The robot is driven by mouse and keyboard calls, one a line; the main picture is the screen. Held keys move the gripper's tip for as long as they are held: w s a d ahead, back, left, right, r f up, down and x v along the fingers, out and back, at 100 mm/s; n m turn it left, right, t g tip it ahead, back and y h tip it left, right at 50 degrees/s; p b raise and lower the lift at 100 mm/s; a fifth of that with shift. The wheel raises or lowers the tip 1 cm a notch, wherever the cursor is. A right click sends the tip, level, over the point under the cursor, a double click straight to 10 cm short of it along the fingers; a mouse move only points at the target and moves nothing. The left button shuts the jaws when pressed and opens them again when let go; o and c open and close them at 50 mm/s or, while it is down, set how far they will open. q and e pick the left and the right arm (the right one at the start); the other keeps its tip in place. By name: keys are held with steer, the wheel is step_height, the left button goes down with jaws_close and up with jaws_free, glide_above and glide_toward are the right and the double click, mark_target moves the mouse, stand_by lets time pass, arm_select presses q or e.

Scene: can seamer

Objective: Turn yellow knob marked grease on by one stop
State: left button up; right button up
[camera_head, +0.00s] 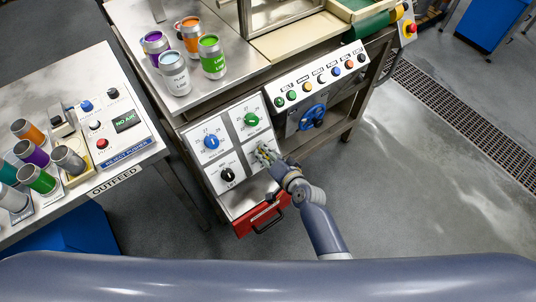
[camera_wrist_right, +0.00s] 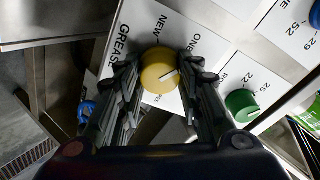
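The yellow knob (camera_wrist_right: 159,71) sits on a white plate marked GREASE (camera_wrist_right: 122,42), with NEW and partly hidden labels around it. A white pointer line on the knob points toward the right in the right wrist view. My right gripper (camera_wrist_right: 161,66) is open, with one finger on each side of the knob and small gaps visible. In the head view my right gripper (camera_head: 267,157) is at the lower right plate of the panel and mostly hides the yellow knob. My left gripper is not in view.
Beside it are a green knob (camera_head: 251,120), a blue knob (camera_head: 211,142) and a black knob (camera_head: 228,175). A red drawer with a black handle (camera_head: 267,217) lies below. A blue handwheel (camera_head: 312,117) is to the right. Cans (camera_head: 212,58) stand on the machine top.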

steer(key=o, duration=0.4)
steer(key=shift+o, duration=0.2)
steer(key=v, duration=1.2)
steer(key=s+d+f+n+g+h, duration=0.1)
steer(key=s+d+f+g, duration=0.15)
steer(key=s+f, duration=0.45)
steer(key=s+d+f+n+g+h, duration=0.1)
steer(key=s+d+f+n, duration=0.15)
steer(key=f, duration=0.85)
steer(key=s+d+f+g+h, duration=0.1)
steer(key=s+d+f+g, duration=0.2)
steer(key=f, duration=0.5)
steer(key=s+d+f+n+g+h, duration=0.1)
steer(key=s+d+f, duration=0.2)
steer(key=s, duration=0.5)
steer(key=s+d+f+n+g+h, duration=0.1)
steer(key=s+d+f, duration=0.3)
steer(key=s, duration=0.4)
steer(key=s+d+f+n+g+h, duration=0.1)
steer(key=s+d+f+n, duration=0.1)
steer(key=s+f, duration=0.3)
steer(key=s+d, duration=0.1)
steer(key=s, duration=0.2)
steer(key=shift+d+f+g, duration=0.3)
steer(key=shift+f+g, duration=0.05)
